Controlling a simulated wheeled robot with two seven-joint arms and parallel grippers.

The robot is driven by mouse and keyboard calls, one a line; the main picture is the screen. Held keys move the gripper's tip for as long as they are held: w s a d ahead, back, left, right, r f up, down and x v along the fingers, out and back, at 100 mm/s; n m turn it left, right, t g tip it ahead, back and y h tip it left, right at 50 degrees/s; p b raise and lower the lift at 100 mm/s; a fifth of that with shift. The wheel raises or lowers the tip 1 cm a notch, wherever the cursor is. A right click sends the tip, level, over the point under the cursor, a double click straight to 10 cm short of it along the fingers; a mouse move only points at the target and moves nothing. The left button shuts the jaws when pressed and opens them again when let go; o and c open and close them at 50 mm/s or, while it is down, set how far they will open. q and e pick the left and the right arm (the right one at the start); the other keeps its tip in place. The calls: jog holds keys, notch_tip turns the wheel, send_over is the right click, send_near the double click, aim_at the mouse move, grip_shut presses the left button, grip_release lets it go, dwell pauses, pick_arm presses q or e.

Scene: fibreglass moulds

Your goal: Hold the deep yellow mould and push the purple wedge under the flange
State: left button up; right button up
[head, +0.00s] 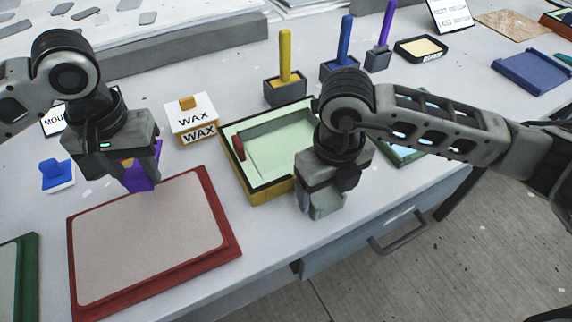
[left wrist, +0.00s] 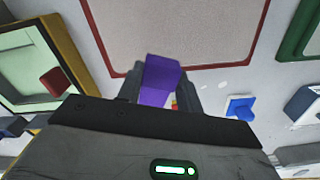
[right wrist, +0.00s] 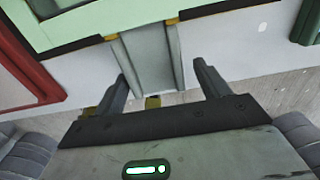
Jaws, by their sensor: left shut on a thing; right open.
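The deep yellow mould (head: 262,196) has a pale green inside and a dark rim. It sits mid-table, and its edge shows in the left wrist view (left wrist: 62,35). My left gripper (head: 142,165) is shut on the purple wedge (head: 143,179) above the red mould's far edge, left of the yellow mould. The wedge also shows between its fingers in the left wrist view (left wrist: 160,80). My right gripper (right wrist: 160,78) is open at the yellow mould's front right side. Its fingers stand either side of a grey projecting piece (right wrist: 150,55), with visible gaps.
A red piece (head: 238,147) is at the yellow mould's left rim. A red flat mould (head: 150,240) lies front left. A WAX box (head: 191,115), a blue piece (head: 57,174) and brush pots (head: 285,90) stand farther back. The table's front edge and drawer handle (head: 398,232) are close to my right gripper.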

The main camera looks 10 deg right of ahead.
jog(key=shift+f, duration=0.7)
jog(key=c, duration=1.4)
jog(key=shift+c, duration=0.2)
